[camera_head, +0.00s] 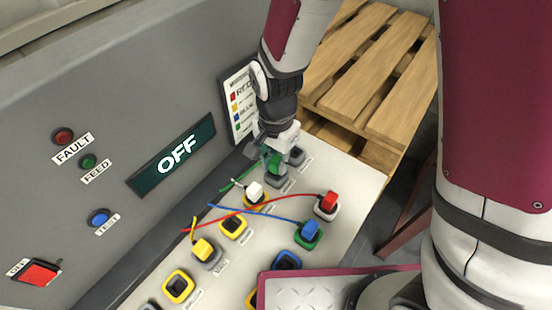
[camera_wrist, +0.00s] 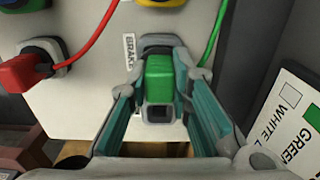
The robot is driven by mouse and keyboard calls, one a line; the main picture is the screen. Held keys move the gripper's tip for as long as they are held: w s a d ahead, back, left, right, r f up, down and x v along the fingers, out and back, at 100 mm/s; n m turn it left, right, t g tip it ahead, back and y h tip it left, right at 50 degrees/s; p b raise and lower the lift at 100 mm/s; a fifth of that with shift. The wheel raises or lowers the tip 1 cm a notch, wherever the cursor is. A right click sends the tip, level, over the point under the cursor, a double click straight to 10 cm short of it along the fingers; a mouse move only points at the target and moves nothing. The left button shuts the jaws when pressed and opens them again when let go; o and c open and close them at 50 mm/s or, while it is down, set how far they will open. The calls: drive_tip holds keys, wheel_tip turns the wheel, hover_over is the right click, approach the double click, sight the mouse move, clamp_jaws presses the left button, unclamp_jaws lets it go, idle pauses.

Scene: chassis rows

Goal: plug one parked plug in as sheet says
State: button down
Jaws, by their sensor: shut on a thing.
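My gripper (camera_head: 266,152) is at the far end of the light socket panel (camera_head: 340,172). In the wrist view its fingers are shut on a green plug (camera_wrist: 159,72), with a green cable (camera_wrist: 215,32) running off upward. The green plug (camera_head: 274,165) is partly hidden in the head view. A grey socket (camera_wrist: 158,42) labelled BRAKE lies right behind the plug; I cannot tell whether the plug is seated in it. The sheet (camera_head: 238,105) on the grey cabinet lists colours with words; in the wrist view (camera_wrist: 290,115) GREEN and WHITE lines show, partly cut off.
A white plug (camera_head: 255,190), red plug (camera_head: 328,201), blue plug (camera_head: 310,229) and yellow plug (camera_head: 203,247) stand in sockets, their cables crossing. Empty sockets include two yellow-rimmed ones (camera_head: 178,287) and a blue one (camera_head: 287,260). The cabinet display (camera_head: 172,155) reads OFF. A wooden pallet (camera_head: 370,70) lies behind.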

drive_tip(key=shift+f+b, duration=0.3)
drive_tip(key=shift+f, duration=0.3)
drive_tip(key=c, duration=1.4)
unclamp_jaws()
drive_tip(key=shift+o, duration=0.2)
drive_tip(key=shift+r, duration=0.1)
wheel_tip(320, 180, up, 11)
drive_tip(key=shift+r, duration=0.4)
